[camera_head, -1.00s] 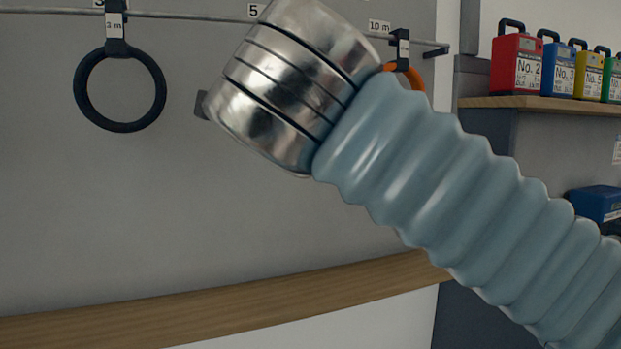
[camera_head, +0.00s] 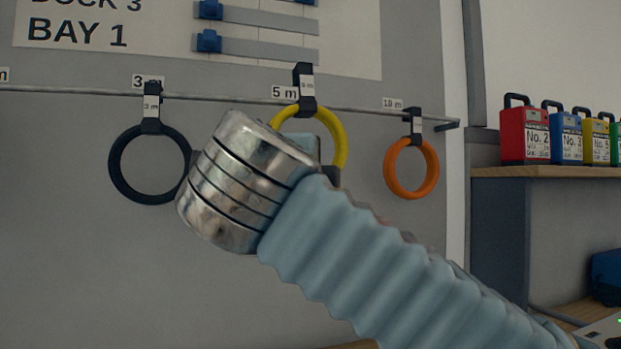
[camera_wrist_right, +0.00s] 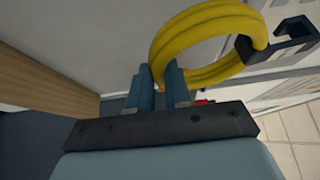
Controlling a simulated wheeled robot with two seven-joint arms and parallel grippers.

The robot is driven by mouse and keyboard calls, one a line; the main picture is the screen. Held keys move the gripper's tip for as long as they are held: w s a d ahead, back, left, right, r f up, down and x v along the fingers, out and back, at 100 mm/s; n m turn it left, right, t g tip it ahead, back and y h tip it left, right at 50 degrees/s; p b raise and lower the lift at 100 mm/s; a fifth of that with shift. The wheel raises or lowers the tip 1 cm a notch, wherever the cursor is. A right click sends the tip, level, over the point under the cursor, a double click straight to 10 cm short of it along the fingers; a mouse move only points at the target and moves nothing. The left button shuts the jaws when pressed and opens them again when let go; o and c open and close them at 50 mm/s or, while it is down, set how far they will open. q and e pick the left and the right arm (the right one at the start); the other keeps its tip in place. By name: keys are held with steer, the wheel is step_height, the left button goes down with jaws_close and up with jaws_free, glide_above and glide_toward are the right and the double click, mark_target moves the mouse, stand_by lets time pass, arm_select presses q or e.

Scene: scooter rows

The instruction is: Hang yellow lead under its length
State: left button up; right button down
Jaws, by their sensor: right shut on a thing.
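The yellow lead (camera_head: 340,140) is a coiled ring with a black hook (camera_head: 304,90) and a white tag. In the head view it is upright at the rail (camera_head: 365,109), beside the 5 m label (camera_head: 284,92). Its hook overlaps the rail and rises above it; I cannot tell whether it rests on it. My right gripper (camera_wrist_right: 160,75) is shut on the lower side of the yellow coil (camera_wrist_right: 205,42). In the head view my right arm hides most of that gripper and the coil's lower part. My left gripper is out of view.
A black lead (camera_head: 118,175) hangs at the 3 m label to the left, an orange lead (camera_head: 430,168) at the 10 m label to the right. Coloured battery-like boxes, including a red one (camera_head: 524,134), stand on a wooden shelf (camera_head: 545,173) at the right.

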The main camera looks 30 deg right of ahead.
steer(key=w+d+f, duration=0.2)
steer(key=w, duration=0.6)
stand_by(0.5)
steer(key=c, duration=1)
jaws_free()
